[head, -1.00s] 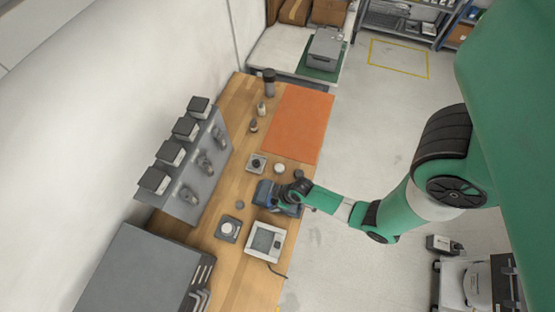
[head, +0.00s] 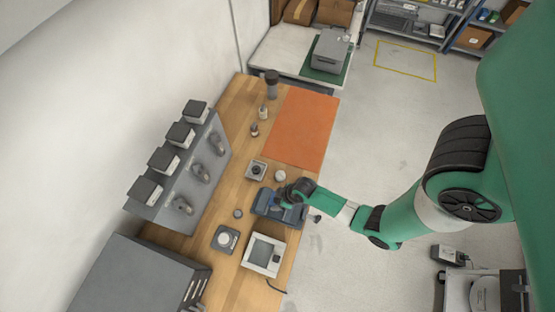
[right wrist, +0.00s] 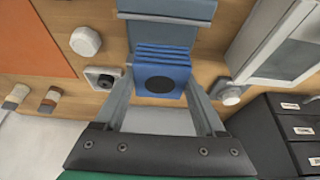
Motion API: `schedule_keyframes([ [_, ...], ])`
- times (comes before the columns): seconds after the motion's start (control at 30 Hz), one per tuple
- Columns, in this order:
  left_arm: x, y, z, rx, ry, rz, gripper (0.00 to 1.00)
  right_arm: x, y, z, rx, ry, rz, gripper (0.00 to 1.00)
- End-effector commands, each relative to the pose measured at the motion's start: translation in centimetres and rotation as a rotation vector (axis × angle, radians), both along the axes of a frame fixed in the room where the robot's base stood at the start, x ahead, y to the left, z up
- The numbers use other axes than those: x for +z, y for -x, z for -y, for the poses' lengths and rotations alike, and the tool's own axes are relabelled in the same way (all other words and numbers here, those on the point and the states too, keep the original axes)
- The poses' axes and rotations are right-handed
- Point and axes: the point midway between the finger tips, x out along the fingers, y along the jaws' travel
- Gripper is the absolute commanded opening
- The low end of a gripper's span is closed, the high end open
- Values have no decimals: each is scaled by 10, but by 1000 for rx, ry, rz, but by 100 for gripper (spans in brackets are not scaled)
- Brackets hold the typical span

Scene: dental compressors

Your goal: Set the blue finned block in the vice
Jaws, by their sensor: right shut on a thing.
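The blue finned block (right wrist: 162,75) sits between the two fingers of my right gripper (right wrist: 162,92) in the right wrist view, its fins toward the far side and a dark round spot on its near face. My right gripper (head: 283,199) is shut on it. The blue-grey vice (head: 293,214) stands on the wooden bench, right under the gripper in the head view. A grey bar that looks like part of the vice (right wrist: 167,9) lies just beyond the block in the wrist view. I cannot tell whether the block touches the vice. My left gripper is not in view.
A white-framed box (head: 263,252) and a small scale-like device (head: 225,239) stand in front of the vice. A small square device (head: 256,170) and a white round piece (head: 280,175) are behind it. The orange mat (head: 300,128) is clear.

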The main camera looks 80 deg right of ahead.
Motion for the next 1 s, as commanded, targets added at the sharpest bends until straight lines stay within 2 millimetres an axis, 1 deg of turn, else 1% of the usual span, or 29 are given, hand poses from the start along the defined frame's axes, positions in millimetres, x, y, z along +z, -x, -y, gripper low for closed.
schedule_keyframes([
  [0.03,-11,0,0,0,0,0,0,-11,0,0,0,0,1,7],
  [0.13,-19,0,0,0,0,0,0,-20,0,0,0,0,1,7],
  [0.23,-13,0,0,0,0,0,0,-14,0,0,0,0,1,7],
  [0.67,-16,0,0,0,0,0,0,-19,0,0,0,0,0,7],
  [1.0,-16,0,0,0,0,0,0,-19,0,0,0,0,1,7],
])
